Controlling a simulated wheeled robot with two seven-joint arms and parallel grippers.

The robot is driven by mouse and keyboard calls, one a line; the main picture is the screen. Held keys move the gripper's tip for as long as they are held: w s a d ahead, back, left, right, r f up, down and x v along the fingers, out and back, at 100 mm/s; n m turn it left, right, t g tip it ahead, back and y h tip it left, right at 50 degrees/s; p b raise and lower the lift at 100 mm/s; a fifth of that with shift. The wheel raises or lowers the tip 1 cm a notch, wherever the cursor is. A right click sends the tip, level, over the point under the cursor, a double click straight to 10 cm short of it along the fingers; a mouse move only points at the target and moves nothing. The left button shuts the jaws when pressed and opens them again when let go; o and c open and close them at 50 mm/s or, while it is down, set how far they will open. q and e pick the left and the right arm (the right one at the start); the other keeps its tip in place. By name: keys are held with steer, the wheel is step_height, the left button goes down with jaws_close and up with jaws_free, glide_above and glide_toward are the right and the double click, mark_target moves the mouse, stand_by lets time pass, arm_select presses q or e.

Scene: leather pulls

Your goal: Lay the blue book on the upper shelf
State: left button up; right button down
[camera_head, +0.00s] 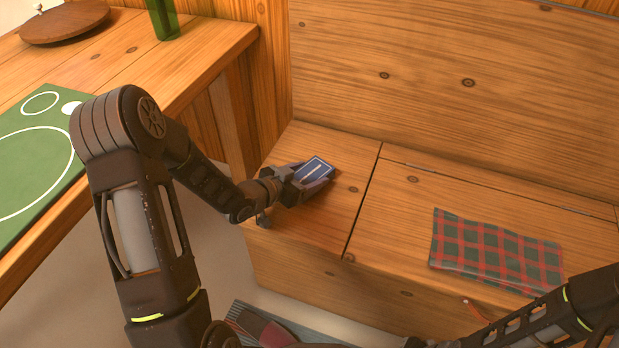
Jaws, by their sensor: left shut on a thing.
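A blue book (315,170) with a pale stripe on its cover is at the left end of the wooden bench. My left gripper (312,184) is shut on the book, its fingers along the book's sides. I cannot tell whether the book touches the bench top or is held just above it. My right arm comes in at the lower right, but its gripper is not clearly visible. No upper shelf is clearly visible in this view.
The wooden bench (400,215) has a tall back and a lid with a leather pull (475,310). A red and green checked cloth (495,250) lies on the lid. At left, a wooden table (110,65) bears a green mat (35,150), a green bottle (163,18) and a round board (65,20).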

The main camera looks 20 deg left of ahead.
mark_target(308, 175)
arm_select(q)
steer(key=c, duration=0.7)
step_height(308, 175, up, 10)
steer(key=p, duration=0.3)
steer(key=shift+p, duration=0.4)
